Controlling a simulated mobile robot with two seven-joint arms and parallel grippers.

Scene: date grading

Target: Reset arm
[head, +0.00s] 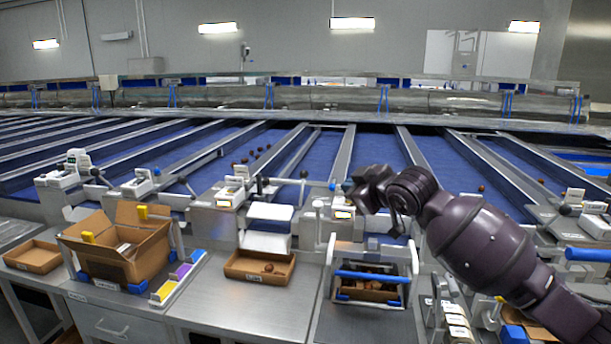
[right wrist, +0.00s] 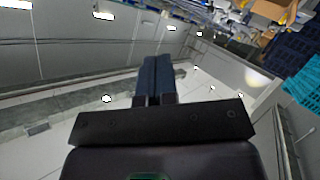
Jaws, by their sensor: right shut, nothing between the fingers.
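My right arm comes in from the right in the head view. Its gripper (head: 366,188) is raised above the bench, near the front ends of the blue sorting lanes. In the right wrist view the two dark fingers (right wrist: 156,78) are pressed together with nothing between them. That view looks up past the fingers to a grey wall and lamps, so the gripper is tilted away from the bench. My left gripper is not in view.
A small flat box (head: 33,257) lies at the far left.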

